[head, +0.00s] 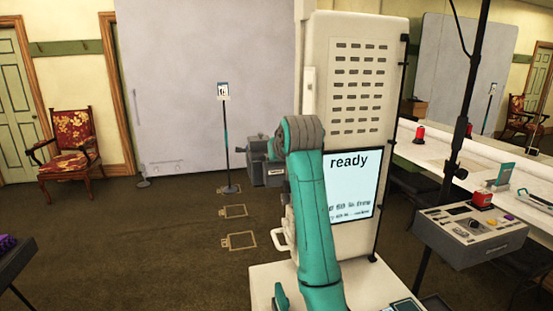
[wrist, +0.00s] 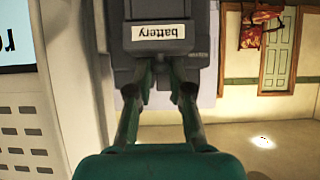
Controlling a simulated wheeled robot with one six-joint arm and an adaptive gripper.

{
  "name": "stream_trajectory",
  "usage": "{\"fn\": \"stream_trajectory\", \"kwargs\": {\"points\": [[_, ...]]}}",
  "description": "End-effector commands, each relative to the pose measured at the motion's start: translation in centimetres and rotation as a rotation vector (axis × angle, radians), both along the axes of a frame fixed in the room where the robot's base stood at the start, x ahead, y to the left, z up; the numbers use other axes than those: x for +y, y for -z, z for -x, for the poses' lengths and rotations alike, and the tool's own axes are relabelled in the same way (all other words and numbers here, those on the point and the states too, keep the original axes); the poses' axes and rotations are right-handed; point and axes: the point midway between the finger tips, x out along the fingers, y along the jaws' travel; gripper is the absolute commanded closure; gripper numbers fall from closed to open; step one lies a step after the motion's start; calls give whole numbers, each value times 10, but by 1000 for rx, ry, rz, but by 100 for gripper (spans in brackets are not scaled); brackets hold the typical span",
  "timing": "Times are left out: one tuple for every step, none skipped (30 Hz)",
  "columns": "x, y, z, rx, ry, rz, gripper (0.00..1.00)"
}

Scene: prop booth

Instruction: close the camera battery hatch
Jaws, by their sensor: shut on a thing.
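The grey camera (head: 257,148) is at the side of the tall white cabinet, partly hidden behind my teal arm in the head view. In the upside-down wrist view, the camera's dark grey body (wrist: 205,50) fills the top middle. Its battery hatch (wrist: 157,46) carries a white label reading "battery", inverted. My gripper (wrist: 160,90) has its two fingers spread around the hatch's edge, shut on it. The exact contact is partly hidden by the fingertips, and I cannot tell the hatch's angle. In the head view my gripper is hidden behind the arm.
The white cabinet (head: 358,60) with a "ready" screen (head: 350,200) stands close beside my arm. A control panel (head: 470,235) is at the right. The carpet at the left is mostly free, with a chair (head: 68,155) beyond.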

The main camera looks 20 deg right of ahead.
Motion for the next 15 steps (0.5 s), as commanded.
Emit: {"fn": "stream_trajectory", "kwargs": {"points": [[0, 0, -2, 26, 0, 0, 100], [0, -1, -3, 39, 0, 0, 100], [0, 0, -3, 56, 0, 0, 100], [0, 0, -4, 68, 0, 0, 100], [0, 1, -5, 77, 0, 0, 100], [0, 1, -5, 90, 0, 0, 100], [0, 1, -6, 98, 0, 0, 100], [0, 1, -6, 104, 0, 0, 100], [0, 1, -6, 111, 0, 0, 100], [0, 1, -7, 115, 0, 0, 100], [0, 1, -7, 119, 0, 0, 100], [0, 2, -7, 123, 0, 0, 100], [0, 2, -7, 125, 0, 0, 100], [0, 2, -7, 126, 0, 0, 100], [0, 2, -7, 128, 0, 0, 100]]}}
